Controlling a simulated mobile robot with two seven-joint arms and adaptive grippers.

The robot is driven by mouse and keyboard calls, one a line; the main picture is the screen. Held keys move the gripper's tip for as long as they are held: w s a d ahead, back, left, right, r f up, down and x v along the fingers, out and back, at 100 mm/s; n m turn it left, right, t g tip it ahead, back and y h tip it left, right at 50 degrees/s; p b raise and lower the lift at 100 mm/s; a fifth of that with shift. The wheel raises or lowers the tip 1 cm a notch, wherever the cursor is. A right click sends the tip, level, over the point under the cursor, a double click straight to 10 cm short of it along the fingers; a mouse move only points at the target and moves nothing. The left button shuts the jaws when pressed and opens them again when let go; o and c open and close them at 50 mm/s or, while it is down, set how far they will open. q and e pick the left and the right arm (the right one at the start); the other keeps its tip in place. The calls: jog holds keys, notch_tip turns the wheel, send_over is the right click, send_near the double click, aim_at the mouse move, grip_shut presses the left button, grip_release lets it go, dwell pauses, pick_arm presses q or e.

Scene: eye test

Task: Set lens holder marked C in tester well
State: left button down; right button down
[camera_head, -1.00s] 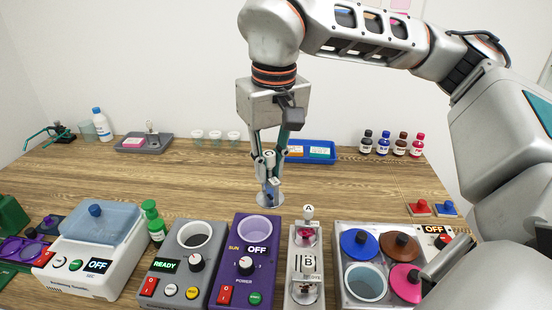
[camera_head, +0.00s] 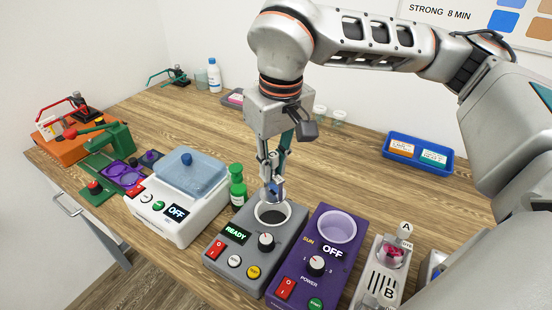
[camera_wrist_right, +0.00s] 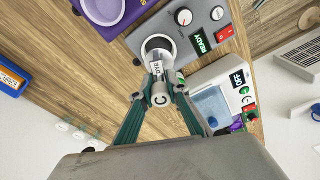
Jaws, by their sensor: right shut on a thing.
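My right gripper (camera_head: 273,178) is shut on a lens holder. In the wrist view this holder (camera_wrist_right: 157,88) shows a C on its near end and a label reading DYE. The grey tester (camera_head: 238,262) has a lit READY display and a round well (camera_head: 258,217) with a pale rim and dark inside. The holder's lower end hangs at the well, overlapping its far rim in the head view. I cannot tell whether it is inside the well or just above it. My left gripper is not in view.
A purple unit (camera_head: 312,288) reading OFF stands close to the right, and a rack (camera_head: 368,294) with holders A and B beyond it. A green bottle (camera_head: 238,184) and a white cleaner (camera_head: 178,222) stand to the left. A blue tray (camera_head: 417,165) lies at the back right.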

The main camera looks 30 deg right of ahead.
aim_at(272, 193)
jog(key=shift+f+b, duration=0.6)
jog(key=shift+f, duration=0.05)
notch_tip(272, 193, down, 2)
jog(key=shift+f+b, duration=0.2)
jog(key=shift+b, duration=0.95)
jog(key=shift+f, duration=0.3)
notch_tip(272, 193, down, 2)
jog(key=shift+f+b, duration=0.15)
jog(key=shift+b, duration=0.35)
jog(key=shift+f+b, duration=0.55)
jog(key=shift+f, duration=0.85)
jog(key=shift+f, duration=0.25)
